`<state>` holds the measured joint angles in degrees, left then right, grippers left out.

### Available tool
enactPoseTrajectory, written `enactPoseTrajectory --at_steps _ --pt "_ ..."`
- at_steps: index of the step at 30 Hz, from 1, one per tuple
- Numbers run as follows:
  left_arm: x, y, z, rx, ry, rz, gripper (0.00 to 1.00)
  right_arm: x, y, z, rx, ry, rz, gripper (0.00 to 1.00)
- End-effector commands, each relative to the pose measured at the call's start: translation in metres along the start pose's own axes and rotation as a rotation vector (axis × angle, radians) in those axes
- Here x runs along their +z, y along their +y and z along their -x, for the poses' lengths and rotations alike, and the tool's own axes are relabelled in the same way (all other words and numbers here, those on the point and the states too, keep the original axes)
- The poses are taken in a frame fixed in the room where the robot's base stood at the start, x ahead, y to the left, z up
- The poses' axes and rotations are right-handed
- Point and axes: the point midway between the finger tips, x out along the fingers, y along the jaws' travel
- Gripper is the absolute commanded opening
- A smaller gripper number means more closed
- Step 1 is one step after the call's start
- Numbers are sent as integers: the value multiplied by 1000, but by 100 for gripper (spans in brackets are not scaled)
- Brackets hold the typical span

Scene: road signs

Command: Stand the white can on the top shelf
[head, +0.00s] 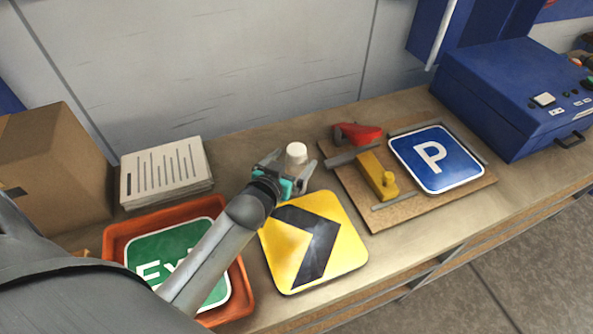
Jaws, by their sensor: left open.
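The white can (296,153) stands upright on the wooden bench, behind the yellow arrow sign. My left gripper (288,175) is open at the can, with its teal-marked fingers close to the can's near side. The fingers partly hide the can's lower part, and I cannot tell whether they touch it. My right gripper is not in view. No top shelf can be made out in this view.
A yellow arrow sign (347,237) lies in front. An orange tray (115,238) holds a green exit sign (150,250). A paper stack (165,172), a cardboard box (60,165), a board (440,199) with a blue P sign (437,158), and a blue machine (510,95) stand around.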

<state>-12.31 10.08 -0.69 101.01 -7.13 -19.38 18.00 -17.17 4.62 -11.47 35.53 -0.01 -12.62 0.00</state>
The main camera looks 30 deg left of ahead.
Motion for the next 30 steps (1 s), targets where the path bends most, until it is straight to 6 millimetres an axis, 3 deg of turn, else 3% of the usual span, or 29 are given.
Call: enactPoseTrajectory --at_steps 16,26,30 --pt "6 3 -48 0 1 -2 100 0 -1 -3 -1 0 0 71" --pt "6 3 -53 0 1 -1 100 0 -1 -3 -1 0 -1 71" --pt "6 3 -53 0 1 -1 88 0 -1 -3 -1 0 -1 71"
